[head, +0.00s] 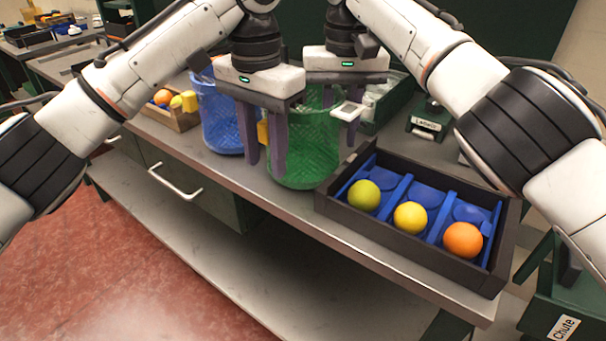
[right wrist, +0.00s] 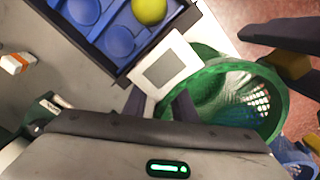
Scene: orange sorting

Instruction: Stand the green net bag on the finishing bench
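The green net bag (head: 305,155) is upright, its base at the grey bench's front edge, left of the dark tray; I cannot tell whether its base touches the bench. It also shows in the right wrist view (right wrist: 225,95), mouth open. My left gripper (head: 265,162) points down between the blue and green bags, fingers apart with tan pads, outside the green rim. My right gripper (head: 341,100) is at the green bag's far right rim. A white square tag (head: 350,111) sits by its fingers and shows in the right wrist view (right wrist: 166,69); whether they grip it is unclear.
A blue net bag (head: 218,125) stands left of the green one. The dark tray (head: 405,240) holds green, yellow and orange fruits in blue compartments. A wooden crate (head: 180,121) with fruit stands behind left. A green bin labelled Chute (head: 545,310) is at lower right.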

